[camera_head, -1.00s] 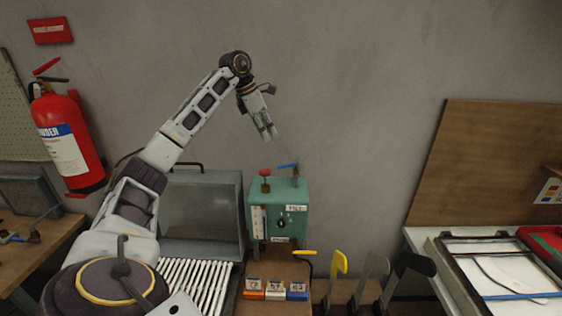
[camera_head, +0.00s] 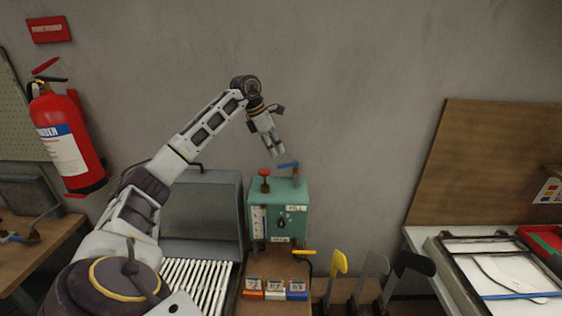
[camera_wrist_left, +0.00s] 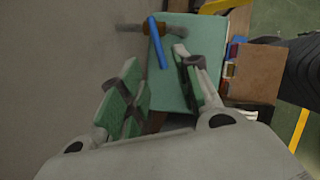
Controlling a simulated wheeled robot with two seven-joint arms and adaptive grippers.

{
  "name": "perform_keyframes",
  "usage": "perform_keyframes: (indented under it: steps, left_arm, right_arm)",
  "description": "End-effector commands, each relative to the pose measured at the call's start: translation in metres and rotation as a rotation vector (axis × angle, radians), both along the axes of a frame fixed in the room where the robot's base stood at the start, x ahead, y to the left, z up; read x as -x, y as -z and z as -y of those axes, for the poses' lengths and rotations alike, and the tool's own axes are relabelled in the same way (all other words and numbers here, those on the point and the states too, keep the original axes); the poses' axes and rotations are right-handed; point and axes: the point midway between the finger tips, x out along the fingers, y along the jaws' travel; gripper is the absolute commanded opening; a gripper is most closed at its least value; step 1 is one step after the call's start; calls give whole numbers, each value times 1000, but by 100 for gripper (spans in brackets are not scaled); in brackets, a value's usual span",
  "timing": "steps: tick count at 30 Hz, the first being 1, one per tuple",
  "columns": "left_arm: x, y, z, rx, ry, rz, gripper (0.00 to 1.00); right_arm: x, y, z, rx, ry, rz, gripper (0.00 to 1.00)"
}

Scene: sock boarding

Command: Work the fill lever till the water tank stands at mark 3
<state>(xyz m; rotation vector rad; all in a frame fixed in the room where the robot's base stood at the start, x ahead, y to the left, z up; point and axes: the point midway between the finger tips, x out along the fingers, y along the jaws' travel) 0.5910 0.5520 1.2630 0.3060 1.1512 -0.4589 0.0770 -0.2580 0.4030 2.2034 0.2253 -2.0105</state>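The teal water tank (camera_head: 292,222) stands against the wall, with a white gauge strip (camera_head: 258,222) on its front left. The water level on the strip is too small to read. A blue-handled lever (camera_head: 288,165) is on top at the right; I take it for the fill lever. It also shows in the left wrist view (camera_wrist_left: 156,35). A red knob (camera_head: 265,172) sits on top at the left. My left gripper (camera_head: 275,154) is above the tank, close over the blue lever but apart from it. Its fingers are spread and empty. My right gripper is out of view.
A yellow lever (camera_head: 304,252) sticks out below the tank. Coloured blocks (camera_head: 275,290) are on the wooden stand in front. A grey hooded unit with white rollers (camera_head: 195,283) is left of the tank. Yellow, grey and black paddles (camera_head: 337,266) stand at right.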

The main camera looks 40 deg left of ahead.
Motion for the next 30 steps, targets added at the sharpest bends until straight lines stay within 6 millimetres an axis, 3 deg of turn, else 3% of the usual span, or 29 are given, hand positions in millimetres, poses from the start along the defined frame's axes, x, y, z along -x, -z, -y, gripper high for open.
perform_keyframes:
  steps: [16, 30]
  left_arm:
    - [-20, 55, 11, 1, -1, -1, 33]
    - [-23, 63, 13, 0, 0, 1, 33]
  right_arm:
    - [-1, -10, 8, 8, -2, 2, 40]
    - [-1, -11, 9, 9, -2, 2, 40]
